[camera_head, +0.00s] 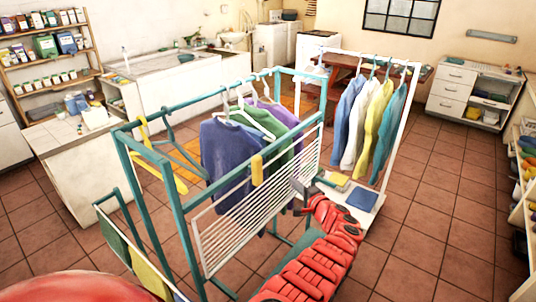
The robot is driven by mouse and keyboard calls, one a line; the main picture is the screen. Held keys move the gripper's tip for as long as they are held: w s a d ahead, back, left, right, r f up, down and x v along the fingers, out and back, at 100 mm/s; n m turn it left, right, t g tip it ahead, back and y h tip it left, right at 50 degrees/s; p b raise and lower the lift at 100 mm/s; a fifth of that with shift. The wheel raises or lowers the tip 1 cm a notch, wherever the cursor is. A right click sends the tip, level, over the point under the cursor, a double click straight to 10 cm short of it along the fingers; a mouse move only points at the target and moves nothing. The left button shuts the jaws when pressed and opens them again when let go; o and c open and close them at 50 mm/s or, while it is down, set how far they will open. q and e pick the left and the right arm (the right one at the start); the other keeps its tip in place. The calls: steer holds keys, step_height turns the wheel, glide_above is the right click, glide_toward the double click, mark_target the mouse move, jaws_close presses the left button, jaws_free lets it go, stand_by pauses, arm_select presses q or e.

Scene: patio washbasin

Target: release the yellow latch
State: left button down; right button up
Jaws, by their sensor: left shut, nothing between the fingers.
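The yellow latch (257,170) is a small upright yellow piece at the top edge of a white wire panel (235,205), on the near side of a teal clothes rack (185,215). My red arm rises from the bottom, and my left gripper (303,188) is at the right end of the panel, to the right of the latch and apart from it in the picture. It is shut and empty; its fingertips are small and partly hard to make out. My right gripper is not in view.
Blue, green and purple garments (228,150) hang inside the teal rack. A white rack (398,120) with several shirts stands behind, with folded cloths (362,198) on its base. Shelves (525,190) line the right edge. Tiled floor (455,215) is clear at right.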

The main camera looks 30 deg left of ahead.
mark_target(255, 169)
arm_select(q)
steer(key=shift+n+g+y, duration=0.3)
steer(key=shift+y, duration=0.4)
steer(key=r, duration=0.3)
steer(key=s+r, duration=0.1)
steer(key=shift+a+r, duration=0.35)
steer(key=shift+a+f, duration=0.1)
steer(key=shift+a, duration=0.05)
steer(key=a+b, duration=0.9)
steer(key=b, duration=0.1)
steer(key=shift+a, duration=0.1)
stand_by(0.4)
